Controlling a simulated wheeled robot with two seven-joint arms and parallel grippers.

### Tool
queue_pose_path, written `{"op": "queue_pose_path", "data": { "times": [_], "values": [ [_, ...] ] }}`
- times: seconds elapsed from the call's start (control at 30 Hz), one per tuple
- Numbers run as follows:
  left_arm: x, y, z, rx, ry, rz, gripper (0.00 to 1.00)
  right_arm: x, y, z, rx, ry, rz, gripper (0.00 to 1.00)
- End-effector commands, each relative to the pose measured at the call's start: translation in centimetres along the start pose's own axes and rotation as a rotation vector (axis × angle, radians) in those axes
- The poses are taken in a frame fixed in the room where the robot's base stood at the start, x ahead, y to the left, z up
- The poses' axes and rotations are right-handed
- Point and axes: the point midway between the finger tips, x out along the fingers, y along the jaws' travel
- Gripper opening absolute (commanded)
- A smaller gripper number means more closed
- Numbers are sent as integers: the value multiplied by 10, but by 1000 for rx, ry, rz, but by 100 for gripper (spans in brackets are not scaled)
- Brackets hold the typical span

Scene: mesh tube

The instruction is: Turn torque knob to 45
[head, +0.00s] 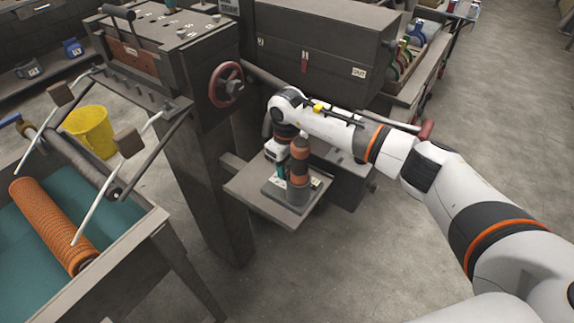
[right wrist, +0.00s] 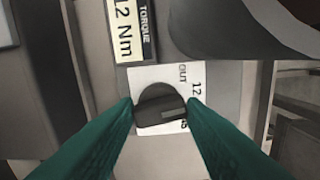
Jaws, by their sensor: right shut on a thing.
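The dark torque knob (right wrist: 161,103) sits on a white dial plate (right wrist: 146,75) in the right wrist view. The plate reads OUT and 12, with a partly covered number at lower right that looks like 45. The knob's paler mark points right, roughly between 12 and that number. A display (right wrist: 124,30) labelled TORQUE reads 12 Nm. My right gripper (right wrist: 161,108) is shut on the knob, one teal finger on each side. In the head view my right gripper (head: 279,171) is down at the small device on the shelf; the knob is hidden there. My left gripper is out of view.
The device has an orange-brown and dark cylinder (head: 299,163) close beside my gripper. It stands on a small grey shelf (head: 245,188). A machine with a red handwheel (head: 226,84) rises at left. A long dark cabinet (head: 325,40) stands behind. Floor at right front is clear.

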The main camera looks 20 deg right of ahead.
Motion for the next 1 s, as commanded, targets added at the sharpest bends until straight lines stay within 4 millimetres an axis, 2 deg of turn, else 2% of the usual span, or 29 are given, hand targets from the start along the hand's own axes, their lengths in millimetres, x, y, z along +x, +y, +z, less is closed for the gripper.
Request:
{"op": "queue_pose_path", "data": {
  "times": [0.5,0.73,1.0],
  "values": [
    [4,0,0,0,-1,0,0,-1,1,0,412,2,2,14],
    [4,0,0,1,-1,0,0,-1,1,0,528,2,1,14],
    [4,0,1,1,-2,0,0,-1,0,0,585,2,1,14]
  ]
}}
